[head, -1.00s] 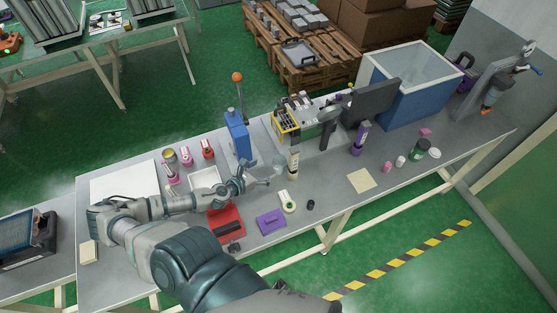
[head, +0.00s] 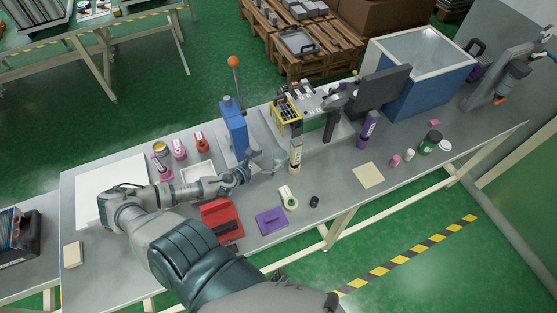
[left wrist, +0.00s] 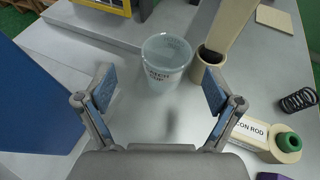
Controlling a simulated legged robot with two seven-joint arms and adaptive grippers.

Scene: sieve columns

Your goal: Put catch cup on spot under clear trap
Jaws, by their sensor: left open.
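The catch cup (left wrist: 166,62) is a clear, pale cup with dark lettering, standing upright on the grey bench in the left wrist view. It also shows small in the head view (head: 279,159). My left gripper (left wrist: 162,92) is open and empty, its two fingers apart with the cup ahead of and between their line, not touching it. In the head view the left gripper (head: 258,168) is just left of the cup. A cream column (head: 295,156) stands close to the right of the cup. I cannot tell which part is the clear trap or where its spot is. My right gripper is not in view.
A blue stand (head: 235,130) is behind the gripper. A labelled cream part (left wrist: 265,137) and a black spring (left wrist: 298,100) lie to the right. A red tray (head: 221,220) and a purple block (head: 271,221) lie in front. A tan square (head: 368,175) lies further right.

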